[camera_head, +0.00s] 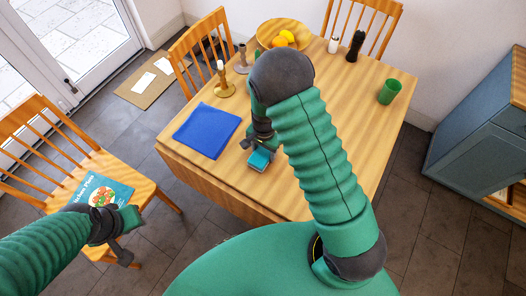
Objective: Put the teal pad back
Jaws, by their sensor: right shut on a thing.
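The teal pad (259,160) is a small blue-teal block near the front edge of the wooden table (330,118). My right gripper (260,146) comes down over the table from above and is shut on the pad. The fingers and wrist hide part of it, and I cannot tell whether the pad touches the table top. My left gripper (127,238) is open and empty at the lower left, in front of the chair with a book on it.
A blue cloth or mat (207,131) lies just left of the pad. Candlesticks (223,84), a fruit bowl (284,36), a white shaker (333,45), a dark mill (355,45) and a green cup (389,92) stand further back. The table's right side is mostly clear.

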